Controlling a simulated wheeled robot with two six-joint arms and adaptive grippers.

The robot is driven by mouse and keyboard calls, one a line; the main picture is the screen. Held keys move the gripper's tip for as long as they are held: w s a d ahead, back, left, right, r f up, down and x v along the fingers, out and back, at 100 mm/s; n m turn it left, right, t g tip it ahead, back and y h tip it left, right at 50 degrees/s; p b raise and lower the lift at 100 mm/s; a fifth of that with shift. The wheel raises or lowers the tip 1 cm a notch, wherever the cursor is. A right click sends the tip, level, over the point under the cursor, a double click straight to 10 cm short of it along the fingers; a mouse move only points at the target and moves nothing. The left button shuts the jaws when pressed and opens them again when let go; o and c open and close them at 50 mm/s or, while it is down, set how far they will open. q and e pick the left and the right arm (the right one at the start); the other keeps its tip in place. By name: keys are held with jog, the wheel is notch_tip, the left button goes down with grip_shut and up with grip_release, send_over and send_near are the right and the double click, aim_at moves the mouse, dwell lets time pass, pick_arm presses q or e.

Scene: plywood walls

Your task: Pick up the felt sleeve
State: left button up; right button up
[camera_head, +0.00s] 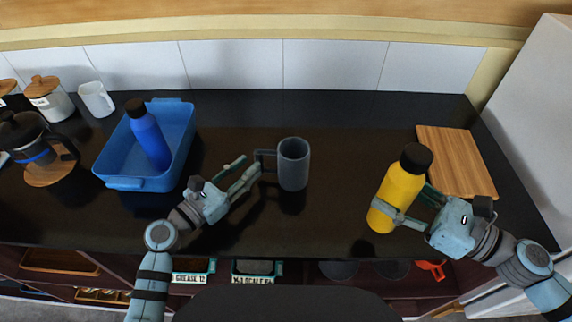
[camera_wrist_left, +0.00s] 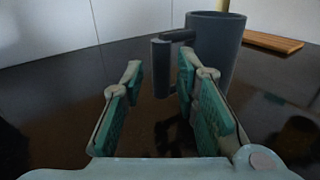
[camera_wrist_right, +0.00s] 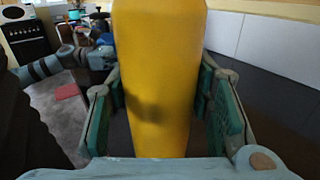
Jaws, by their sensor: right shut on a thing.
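I cannot make out anything that is clearly a felt sleeve; a blue band (camera_head: 42,157) goes round the dark French press (camera_head: 24,133) at the far left, its material unclear. My right gripper (camera_head: 403,202) is shut on a yellow bottle (camera_head: 396,192) with a black cap, tilted, at the counter's right front. The bottle fills the middle of the right wrist view (camera_wrist_right: 158,70). My left gripper (camera_head: 248,168) is open and empty by the handle of a dark grey mug (camera_head: 294,165). In the left wrist view the mug (camera_wrist_left: 214,45) is just beyond the right-hand finger.
A blue tub (camera_head: 118,183) with a blue bottle (camera_head: 149,135) leaning in it stands left of my left gripper. A wooden board (camera_head: 462,165) lies at the right. A white jug (camera_head: 96,99) and lidded jars stand at the back left. The counter between mug and yellow bottle is clear.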

aim_at(260, 158)
pick_arm(q)
jog(key=x, duration=0.5)
jog(key=shift+d+f, duration=0.1)
jog(key=shift+f, duration=0.25)
grip_shut()
notch_tip(260, 158, up, 8)
jog(key=shift+f, duration=3.85)
